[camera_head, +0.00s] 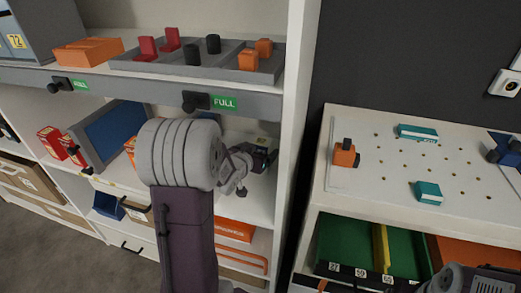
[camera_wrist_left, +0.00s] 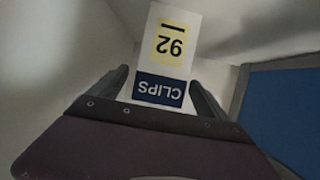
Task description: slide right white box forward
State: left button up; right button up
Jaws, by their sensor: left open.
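In the left wrist view a white box (camera_wrist_left: 165,67) with a yellow 92 label and a dark blue CLIPS band shows upside down in the picture. My left gripper (camera_wrist_left: 159,82) is open, with one finger to each side of the box's lower part. Whether the fingers touch it I cannot tell. In the head view my left gripper (camera_head: 238,171) reaches into the middle shelf bay under the FULL rail, near its right wall. The white box is not clearly visible there, as my arm and gripper cover much of the bay.
A blue-fronted grey bin (camera_head: 113,133) stands left of my arm; a blue panel (camera_wrist_left: 284,112) shows at right in the wrist view. The shelf's upright (camera_head: 297,110) bounds the bay on the right. A grey tray (camera_head: 222,61) with pegs sits above. A white pegboard table (camera_head: 385,185) stands right.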

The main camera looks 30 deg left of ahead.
pick_arm(q)
jog(key=shift+x, duration=1.15)
pick_arm(e)
jog(key=shift+f, duration=0.3)
pick_arm(q)
jog(key=c, duration=1.7)
pick_arm(e)
jog(key=shift+s, duration=0.1)
